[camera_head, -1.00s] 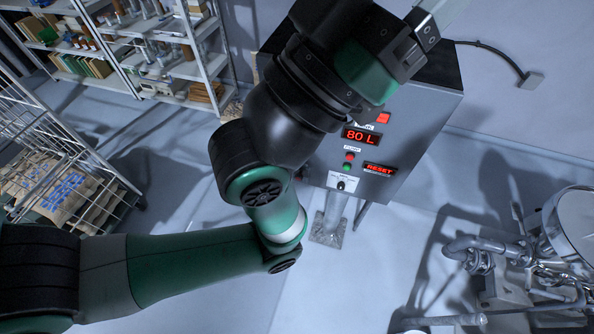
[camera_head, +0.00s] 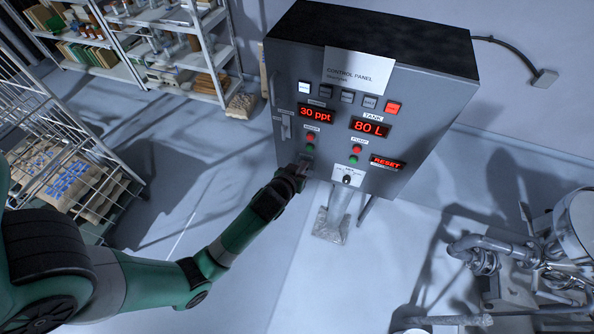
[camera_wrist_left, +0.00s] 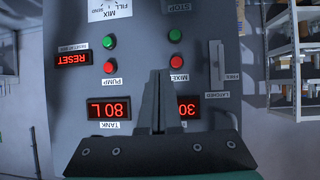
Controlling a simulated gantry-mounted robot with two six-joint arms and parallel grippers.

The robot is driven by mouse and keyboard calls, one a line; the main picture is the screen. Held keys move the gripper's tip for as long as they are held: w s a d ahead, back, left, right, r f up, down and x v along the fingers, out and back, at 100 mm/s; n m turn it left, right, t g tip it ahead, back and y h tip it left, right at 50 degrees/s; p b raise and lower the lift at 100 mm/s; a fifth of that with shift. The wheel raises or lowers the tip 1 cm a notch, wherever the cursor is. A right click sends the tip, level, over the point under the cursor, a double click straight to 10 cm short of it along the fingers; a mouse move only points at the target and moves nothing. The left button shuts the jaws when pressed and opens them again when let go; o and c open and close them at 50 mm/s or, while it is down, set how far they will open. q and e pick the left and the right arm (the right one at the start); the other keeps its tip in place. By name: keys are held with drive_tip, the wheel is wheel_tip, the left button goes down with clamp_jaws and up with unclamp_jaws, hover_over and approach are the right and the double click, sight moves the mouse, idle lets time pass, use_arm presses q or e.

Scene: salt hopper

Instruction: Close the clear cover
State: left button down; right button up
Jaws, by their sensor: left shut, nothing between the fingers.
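I cannot make out a clear cover in either view. My left gripper (camera_head: 300,168) is at the panel's lower left, just below the mixer buttons (camera_head: 310,142). In the left wrist view, which sees the panel upside down, my left gripper (camera_wrist_left: 160,75) is shut and empty. Its fingers point between the pump buttons (camera_wrist_left: 109,54) and the mixer buttons (camera_wrist_left: 176,48) and hide part of the 30 ppt display (camera_wrist_left: 188,110). I cannot tell whether it touches the panel. My right gripper is out of view.
The tank display (camera_head: 370,127) reads 80 L, above the reset display (camera_head: 388,163). A slotted lever (camera_head: 285,127) sits at the panel's left. Shelves (camera_head: 215,60) and a cage of sacks (camera_head: 75,180) stand at the left. Pipes (camera_head: 490,250) are at lower right.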

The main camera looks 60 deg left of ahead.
use_arm(q)
drive_tip(key=s+a+f+g, duration=0.1)
drive_tip(key=s+f, duration=0.3)
drive_tip(key=s, duration=0.1)
drive_tip(key=s+d+f+b+x, duration=0.1)
drive_tip(key=b+x, duration=0.5)
drive_tip(key=x, duration=0.7)
drive_tip(key=shift+a+f+n, duration=0.2)
drive_tip(key=shift+f+n, duration=0.1)
drive_tip(key=shift+f, duration=0.4)
drive_tip(key=shift+w, duration=0.15)
